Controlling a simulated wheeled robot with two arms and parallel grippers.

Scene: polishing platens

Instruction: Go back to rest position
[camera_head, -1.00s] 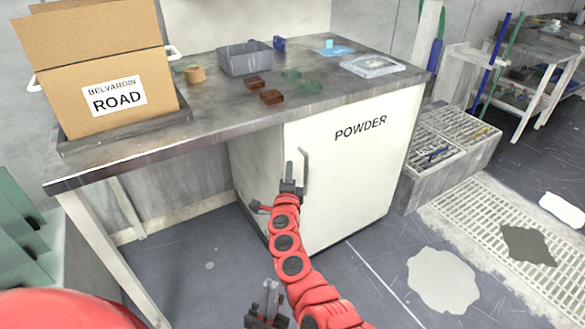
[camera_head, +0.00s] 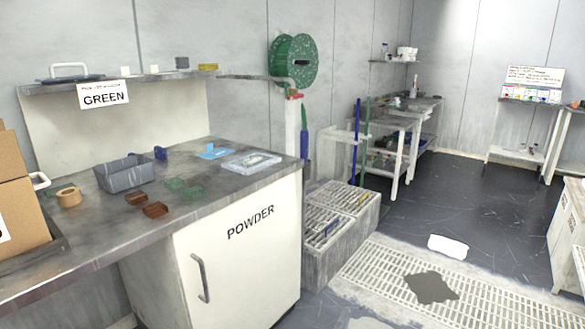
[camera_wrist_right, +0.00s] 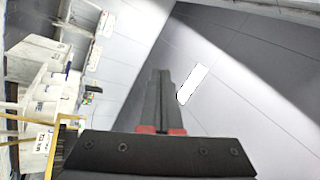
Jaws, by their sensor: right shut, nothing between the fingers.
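My right gripper (camera_wrist_right: 163,80) shows in the right wrist view. Its dark fingers are together and empty, with red parts at their base. No arm or gripper of mine shows in the head view. My left gripper is not in view. The white POWDER cabinet (camera_head: 255,265) under the workbench is shut, with its grey handle (camera_head: 201,278) clear of any gripper.
Grated crates (camera_head: 330,250) stand right of the cabinet. Dark floor (camera_head: 450,200) lies open beyond the floor grating (camera_head: 385,275).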

